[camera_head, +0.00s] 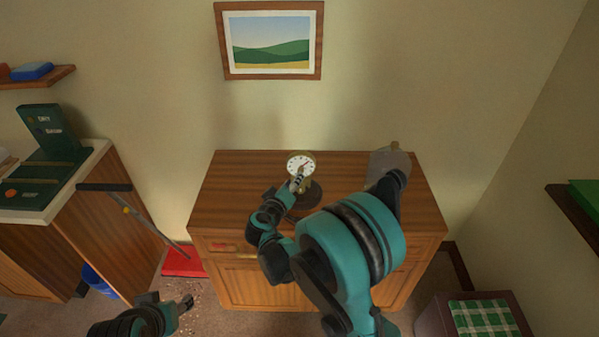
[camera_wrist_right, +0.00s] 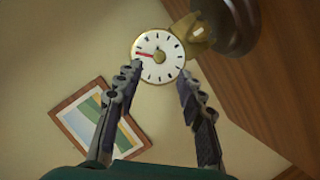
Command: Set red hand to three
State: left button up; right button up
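A round white dial (camera_head: 301,163) with black marks stands on a dark round base on the wooden cabinet. In the right wrist view the dial (camera_wrist_right: 170,70) has a brass knob at its centre, and its red hand (camera_wrist_right: 145,54) points to the picture's left. My right gripper (camera_head: 298,181) is in front of the dial. In its wrist view the fingertips (camera_wrist_right: 160,76) are apart, with the dial just beyond them and nothing held. Whether a finger touches the dial cannot be told. My left gripper (camera_head: 172,304) is low at the left, away from the dial; its fingers are unclear.
The wooden cabinet (camera_head: 235,185) has free top on its left side. A grey translucent jar (camera_head: 389,160) stands at its right, partly behind my arm. A framed landscape (camera_head: 270,41) hangs above. A broom-like pole (camera_head: 135,213) leans near a red dustpan (camera_head: 183,262) at the left.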

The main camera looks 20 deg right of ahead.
jog(key=b, duration=0.2)
send_over(300, 185)
jog(key=s, duration=0.1)
jog(key=shift+a+f, duration=0.2)
jog(key=shift+f, duration=0.3)
jog(key=shift+a+f, duration=0.15)
jog(key=shift+f, duration=0.35)
jog(key=shift+w+d, duration=0.25)
jog(key=shift+w, duration=0.25)
grip_shut()
